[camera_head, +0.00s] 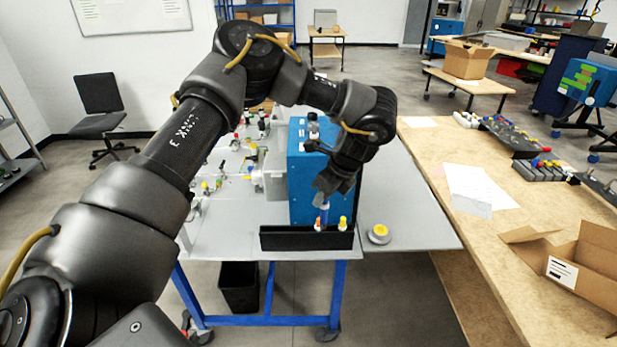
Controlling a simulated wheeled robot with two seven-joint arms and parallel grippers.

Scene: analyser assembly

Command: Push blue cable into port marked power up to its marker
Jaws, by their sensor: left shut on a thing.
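My left gripper (324,203) points down at the front of the blue analyser box (302,190). It is shut on a slim blue piece (324,215), which looks like the end of the blue cable. The piece is upright, just above or behind the black front panel (285,240). Its lower end is beside a small orange-and-white part (318,225), and I cannot tell whether they touch. The port marked power and the cable's marker cannot be made out. My right gripper is not in view.
A yellow-topped part (343,223) stands right of the gripper. A yellow-and-grey round piece (379,233) lies on the grey table (420,225). Small coloured parts lie left of the box. A wooden bench (440,155) with an open carton (585,255) stands at right.

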